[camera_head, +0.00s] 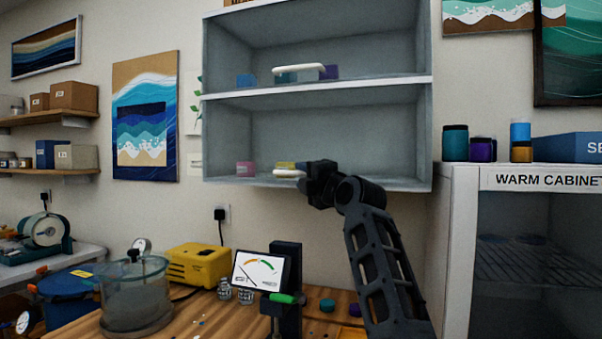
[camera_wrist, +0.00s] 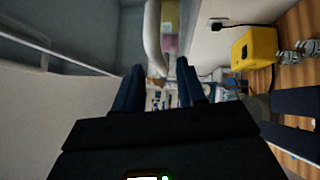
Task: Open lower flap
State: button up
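The grey wall cabinet (camera_head: 318,8) has an upper and a lower compartment. A pale bar handle (camera_head: 286,173) shows at the bottom of the lower compartment, in front of small coloured blocks. I see no distinct flap panel, so I cannot tell its angle. My gripper (camera_head: 305,174) is at the handle's right end. In the wrist view, my gripper (camera_wrist: 159,72) is open, with its dark fingers apart. The handle (camera_wrist: 152,38) stretches ahead, its near end in the gap between the fingertips. I cannot tell whether either finger touches it.
The upper compartment has its own pale handle (camera_head: 300,68). A white warm cabinet (camera_head: 460,220) stands at the right. Below are a wooden bench with a dial gauge (camera_head: 260,270), a yellow case (camera_head: 198,264) and a clear vessel (camera_head: 136,295).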

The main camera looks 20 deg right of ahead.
jog(key=shift+x, duration=0.95)
jog(key=shift+c, duration=0.4)
jog(key=shift+f, duration=0.1)
grip_shut()
